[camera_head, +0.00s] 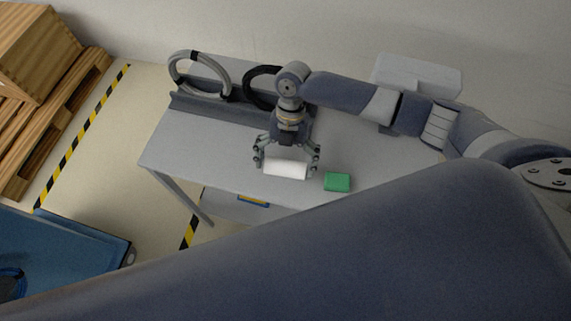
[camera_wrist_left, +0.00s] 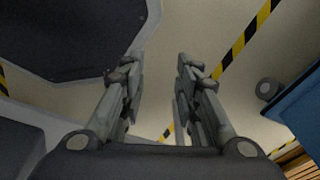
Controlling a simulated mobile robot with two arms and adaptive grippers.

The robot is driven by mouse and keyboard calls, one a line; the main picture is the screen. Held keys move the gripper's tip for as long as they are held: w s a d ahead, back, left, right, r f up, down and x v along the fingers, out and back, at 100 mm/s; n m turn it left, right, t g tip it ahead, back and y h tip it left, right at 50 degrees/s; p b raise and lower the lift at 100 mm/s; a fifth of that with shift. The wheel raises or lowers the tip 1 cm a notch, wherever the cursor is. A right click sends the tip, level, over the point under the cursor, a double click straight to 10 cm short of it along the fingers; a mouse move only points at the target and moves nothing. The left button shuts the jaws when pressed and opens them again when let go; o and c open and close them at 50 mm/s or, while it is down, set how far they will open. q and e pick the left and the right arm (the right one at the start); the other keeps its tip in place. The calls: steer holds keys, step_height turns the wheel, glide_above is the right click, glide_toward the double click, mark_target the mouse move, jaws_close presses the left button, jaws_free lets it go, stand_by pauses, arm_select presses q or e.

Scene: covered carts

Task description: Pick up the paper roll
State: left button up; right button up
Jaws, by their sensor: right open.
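The white paper roll (camera_head: 286,169) lies on its side on the grey table (camera_head: 215,150), near its front edge. My right gripper (camera_head: 287,166) is open right at the roll, pointing down, with one finger beside each end of it. I cannot tell whether the fingers touch the roll. My left gripper (camera_wrist_left: 160,100) shows in the left wrist view, open and empty, with floor between its fingers. It does not show in the head view, where a large arm link of mine covers the lower part.
A green block (camera_head: 337,182) lies just right of the roll. A grey hose loop (camera_head: 199,75), a black coil (camera_head: 262,86) and a pale box (camera_head: 417,75) are at the table's back. A blue cart (camera_head: 70,250) and wooden crate (camera_head: 38,50) stand left.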

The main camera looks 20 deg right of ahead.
steer(key=shift+c, duration=1.3)
steer(key=c, duration=0.6)
arm_select(q)
steer(key=s, duration=0.2)
steer(key=shift+s+a+f+g, duration=0.1)
steer(key=shift+s+f+g, duration=0.05)
steer(key=shift+s+g, duration=0.2)
steer(key=shift+w, duration=0.1)
